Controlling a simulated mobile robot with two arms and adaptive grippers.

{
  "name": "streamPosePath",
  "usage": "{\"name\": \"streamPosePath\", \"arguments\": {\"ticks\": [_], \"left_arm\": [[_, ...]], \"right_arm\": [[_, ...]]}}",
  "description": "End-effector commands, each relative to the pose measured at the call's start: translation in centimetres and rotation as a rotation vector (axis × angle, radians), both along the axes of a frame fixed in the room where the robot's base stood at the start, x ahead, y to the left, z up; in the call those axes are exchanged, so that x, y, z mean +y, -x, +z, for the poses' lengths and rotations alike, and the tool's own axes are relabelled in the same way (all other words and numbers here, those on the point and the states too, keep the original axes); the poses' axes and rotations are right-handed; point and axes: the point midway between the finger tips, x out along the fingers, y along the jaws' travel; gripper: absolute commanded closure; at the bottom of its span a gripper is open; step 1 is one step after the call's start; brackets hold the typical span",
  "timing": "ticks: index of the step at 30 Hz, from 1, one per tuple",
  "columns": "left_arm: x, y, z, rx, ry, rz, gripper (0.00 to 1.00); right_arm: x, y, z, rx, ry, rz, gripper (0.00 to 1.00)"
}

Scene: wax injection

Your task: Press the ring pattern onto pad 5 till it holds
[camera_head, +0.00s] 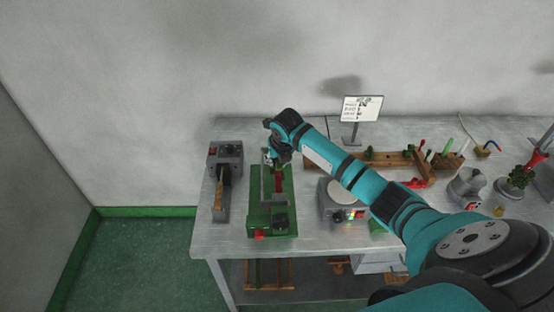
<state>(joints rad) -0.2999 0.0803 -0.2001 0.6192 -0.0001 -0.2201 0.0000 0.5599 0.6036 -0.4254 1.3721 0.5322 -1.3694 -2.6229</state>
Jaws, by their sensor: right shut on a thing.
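My right arm reaches in from the right across the bench, and its gripper (276,158) is at the back end of a green bench device (285,215) with a grey bar and red parts. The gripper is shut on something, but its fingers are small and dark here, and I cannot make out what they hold. I cannot pick out a ring pattern or tell which spot is pad 5. My left gripper is not in view.
A grey device (226,160) stands at the bench's left end. A grey unit with a round white top (337,193) sits right of the green device. Behind my arm are a wooden rack (385,158) and a sign (362,108). Some bare bench shows at the front left.

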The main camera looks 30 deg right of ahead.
Motion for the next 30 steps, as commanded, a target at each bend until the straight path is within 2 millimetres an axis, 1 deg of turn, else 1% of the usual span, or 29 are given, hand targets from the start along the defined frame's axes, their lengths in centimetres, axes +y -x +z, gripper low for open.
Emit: {"name": "streamPosePath", "arguments": {"ticks": [15,30], "left_arm": [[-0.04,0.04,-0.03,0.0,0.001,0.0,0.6],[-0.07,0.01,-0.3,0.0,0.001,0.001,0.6]], "right_arm": [[0.03,0.02,-0.09,0.001,0.0,0.0,1.0],[0.0,0.05,-0.7,0.002,-0.001,-0.001,1.0]]}}
